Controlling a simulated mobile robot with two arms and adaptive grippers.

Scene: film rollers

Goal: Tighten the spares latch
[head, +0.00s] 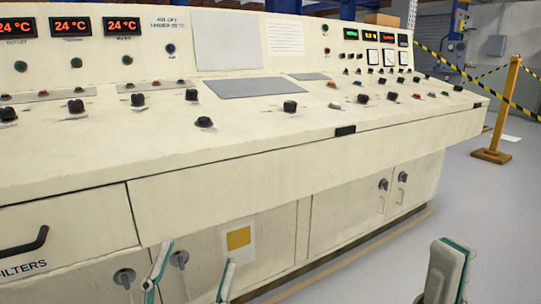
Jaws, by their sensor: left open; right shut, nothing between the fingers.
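Round dark latches sit on the lower cabinet doors of the cream console. A left pair is made up of one latch (124,277) and another latch (179,259). A right pair is made up of one latch (383,184) and another latch (402,176). No label reading spares is visible, so I cannot tell which latch is the spares one. My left gripper (197,254) is open, its two fingers apart in front of the left cabinet doors, near the second latch. My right gripper (451,257) is shut and empty at the lower right, over the floor, away from the console.
The console's sloped desk (250,112) with several knobs overhangs the cabinets. A drawer marked FILTERS (60,228) has a black handle at left. A yellow patch (239,238) is on a cabinet door. A wooden barrier post (500,115) stands at right.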

